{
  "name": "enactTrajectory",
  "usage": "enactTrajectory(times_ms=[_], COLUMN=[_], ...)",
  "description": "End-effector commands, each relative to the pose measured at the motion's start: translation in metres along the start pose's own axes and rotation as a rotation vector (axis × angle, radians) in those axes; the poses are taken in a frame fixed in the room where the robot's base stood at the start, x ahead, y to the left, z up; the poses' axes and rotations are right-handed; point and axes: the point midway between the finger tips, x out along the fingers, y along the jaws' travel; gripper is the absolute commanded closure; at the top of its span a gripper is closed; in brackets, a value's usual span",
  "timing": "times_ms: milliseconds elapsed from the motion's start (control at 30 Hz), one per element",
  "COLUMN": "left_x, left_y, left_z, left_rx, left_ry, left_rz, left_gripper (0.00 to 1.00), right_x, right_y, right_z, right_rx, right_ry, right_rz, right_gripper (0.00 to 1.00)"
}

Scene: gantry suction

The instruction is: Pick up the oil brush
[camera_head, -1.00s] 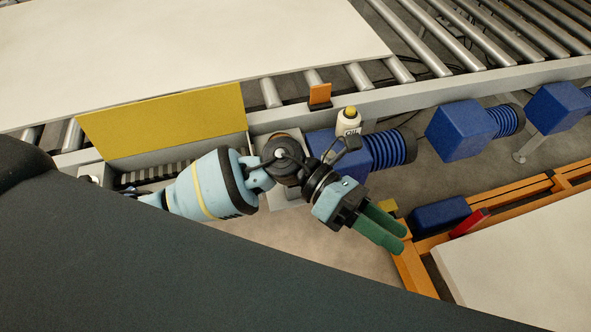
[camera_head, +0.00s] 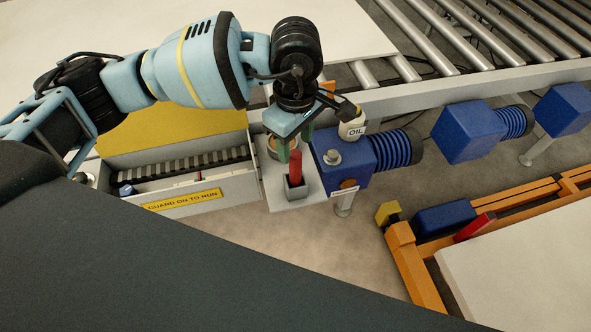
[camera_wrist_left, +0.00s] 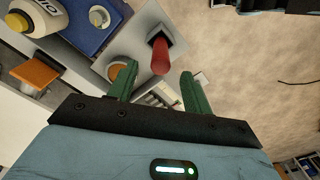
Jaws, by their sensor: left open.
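A red handle, which I take to be the oil brush (camera_head: 295,168), stands upright in a small dark square holder (camera_head: 295,188) on a grey shelf plate. Its lower end is hidden in the holder. My left gripper (camera_head: 295,143) is open, its green fingers pointing down over the brush's top. In the left wrist view the red brush (camera_wrist_left: 161,55) shows just beyond the fingertips of my left gripper (camera_wrist_left: 157,78), lined up with the gap between them. I cannot tell whether they touch. My right gripper is in neither view.
A white oil bottle (camera_head: 352,129) with a yellow cap stands right of my gripper, near a blue motor block (camera_head: 345,150). A round tin (camera_head: 273,148) sits close behind the brush. A yellow guard panel (camera_head: 170,132) lies left, and rollers (camera_head: 470,40) run behind.

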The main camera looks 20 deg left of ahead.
Motion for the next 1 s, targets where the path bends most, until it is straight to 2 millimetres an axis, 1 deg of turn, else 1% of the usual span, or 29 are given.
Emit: enactTrajectory(times_ms=[300, 467, 567, 800, 900, 1000], left_x=[0.025, 0.029, 0.039, 0.071, 0.077, 0.079], left_y=[0.000, -0.001, -0.001, -0.001, -0.001, -0.001], left_z=[0.001, 0.001, 0.001, 0.001, 0.001, 0.001], left_rx=[-0.002, -0.001, -0.001, -0.002, -0.002, -0.001], left_ry=[-0.004, -0.004, -0.003, -0.005, -0.004, -0.004], left_rz=[-0.002, -0.002, -0.003, -0.003, -0.001, -0.001], left_gripper=[0.50, 0.50, 0.50, 0.50, 0.50, 0.50], right_x=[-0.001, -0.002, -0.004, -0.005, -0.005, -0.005], right_y=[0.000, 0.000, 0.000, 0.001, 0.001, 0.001], right_z=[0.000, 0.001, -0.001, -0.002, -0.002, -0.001], right_rx=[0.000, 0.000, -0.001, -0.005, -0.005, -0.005], right_ry=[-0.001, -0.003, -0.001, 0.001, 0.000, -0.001], right_rz=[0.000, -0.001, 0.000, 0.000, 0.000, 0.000], right_gripper=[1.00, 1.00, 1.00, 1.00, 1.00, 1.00])
